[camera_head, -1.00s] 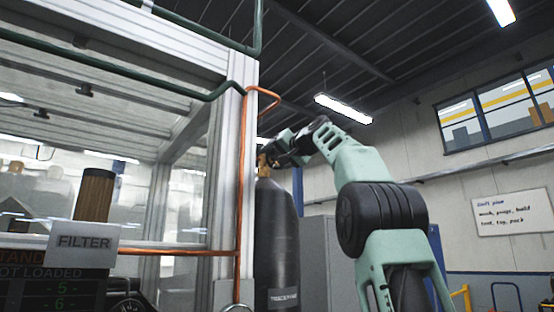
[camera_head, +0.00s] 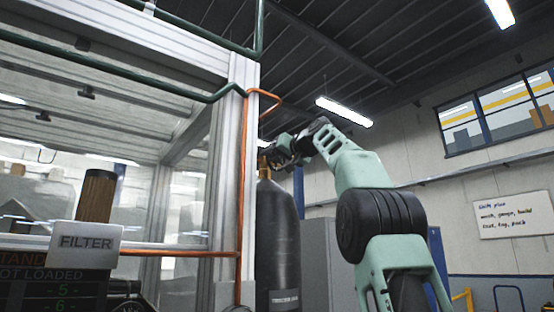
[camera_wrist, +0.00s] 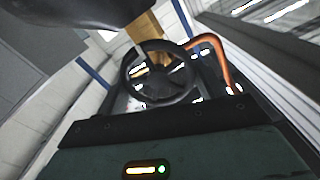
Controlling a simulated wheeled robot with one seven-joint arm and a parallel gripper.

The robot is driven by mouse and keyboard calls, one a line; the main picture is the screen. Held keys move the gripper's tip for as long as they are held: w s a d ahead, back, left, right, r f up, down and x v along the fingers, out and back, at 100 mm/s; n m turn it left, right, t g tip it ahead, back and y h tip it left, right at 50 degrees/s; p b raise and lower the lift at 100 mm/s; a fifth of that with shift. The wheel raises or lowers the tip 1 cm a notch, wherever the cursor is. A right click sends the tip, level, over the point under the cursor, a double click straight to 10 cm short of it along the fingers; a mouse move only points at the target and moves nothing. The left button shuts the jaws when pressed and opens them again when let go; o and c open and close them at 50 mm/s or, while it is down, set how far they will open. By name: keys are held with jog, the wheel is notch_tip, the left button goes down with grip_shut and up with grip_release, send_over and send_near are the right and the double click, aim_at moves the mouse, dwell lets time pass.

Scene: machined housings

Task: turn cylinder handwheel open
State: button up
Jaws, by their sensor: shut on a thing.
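A tall dark gas cylinder (camera_head: 278,230) stands upright beside the corner post of the framed enclosure in the head view. A brass valve (camera_head: 263,164) sits at its top. My gripper (camera_head: 270,153) is at the valve, with the arm reaching in from the right. In the wrist view the black spoked handwheel (camera_wrist: 160,73) shows in front of my gripper. My gripper is shut on the handwheel; the finger contact itself is hard to see. Part of the valve is hidden behind the wheel, where a brass-coloured patch (camera_wrist: 146,28) shows.
An orange pipe (camera_head: 240,185) runs down the enclosure post (camera_head: 250,130), close left of the cylinder; an orange hose (camera_wrist: 220,60) also curves beside the handwheel in the wrist view. A grey cabinet (camera_head: 320,260) stands behind the cylinder. A FILTER sign (camera_head: 86,242) is at the lower left.

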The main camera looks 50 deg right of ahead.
jog(key=o, duration=1)
jog(key=shift+f, duration=0.1)
jog(key=b+v, duration=0.6)
jog(key=v, duration=1.1)
jog(key=shift+s, duration=0.2)
